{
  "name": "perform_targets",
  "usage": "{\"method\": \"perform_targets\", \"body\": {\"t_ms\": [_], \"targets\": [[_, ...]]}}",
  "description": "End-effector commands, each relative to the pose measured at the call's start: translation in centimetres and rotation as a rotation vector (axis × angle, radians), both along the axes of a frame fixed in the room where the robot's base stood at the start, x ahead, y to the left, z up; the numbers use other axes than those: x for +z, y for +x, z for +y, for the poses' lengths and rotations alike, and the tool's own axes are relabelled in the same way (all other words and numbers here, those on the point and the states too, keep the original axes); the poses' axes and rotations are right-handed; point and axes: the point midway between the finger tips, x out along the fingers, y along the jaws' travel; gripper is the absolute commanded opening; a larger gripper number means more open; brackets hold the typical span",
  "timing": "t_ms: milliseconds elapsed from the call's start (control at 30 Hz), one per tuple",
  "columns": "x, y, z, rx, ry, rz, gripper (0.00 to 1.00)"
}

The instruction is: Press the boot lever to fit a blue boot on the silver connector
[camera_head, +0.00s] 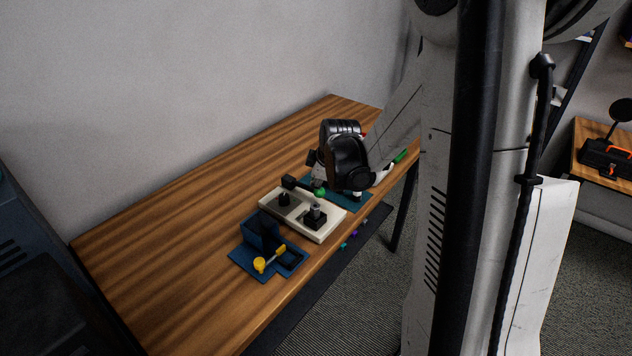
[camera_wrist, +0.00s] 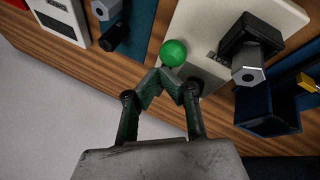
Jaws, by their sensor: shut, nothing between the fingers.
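A green ball knob (camera_wrist: 173,53) sits at the edge of the cream base plate (camera_wrist: 197,27); it also shows in the head view (camera_head: 320,193). I take it as the boot lever's end; its arm is hidden. A silver hexagonal connector (camera_wrist: 247,70) stands in a black holder on the same plate, and shows as a small upright post in the head view (camera_head: 315,208). My gripper (camera_wrist: 164,72) is shut and empty, its fingertips just beside the green knob. I cannot tell whether they touch. No blue boot is clearly visible on the connector.
A blue fixture (camera_head: 243,263) with a yellow-ended lever (camera_head: 260,264) stands at the front left of the cream plate. A teal mat (camera_head: 358,196) lies on its other side. Small coloured pieces (camera_head: 354,233) lie below the table edge. The left part of the wooden table (camera_head: 150,245) is clear.

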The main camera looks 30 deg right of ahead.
Motion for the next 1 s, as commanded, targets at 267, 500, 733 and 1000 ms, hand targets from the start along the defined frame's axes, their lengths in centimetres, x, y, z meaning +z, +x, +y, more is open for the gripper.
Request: {"method": "perform_targets", "body": {"t_ms": [267, 500, 733, 1000], "targets": [[-0.33, -0.11, -0.04, 0.000, 0.000, 0.000, 0.00], [-0.56, -0.19, -0.07, 0.000, -0.001, 0.001, 0.00], [-0.79, -0.26, -0.10, 0.000, -0.001, 0.001, 0.00], [-1.03, -0.32, -0.13, 0.000, -0.001, 0.001, 0.00]]}}
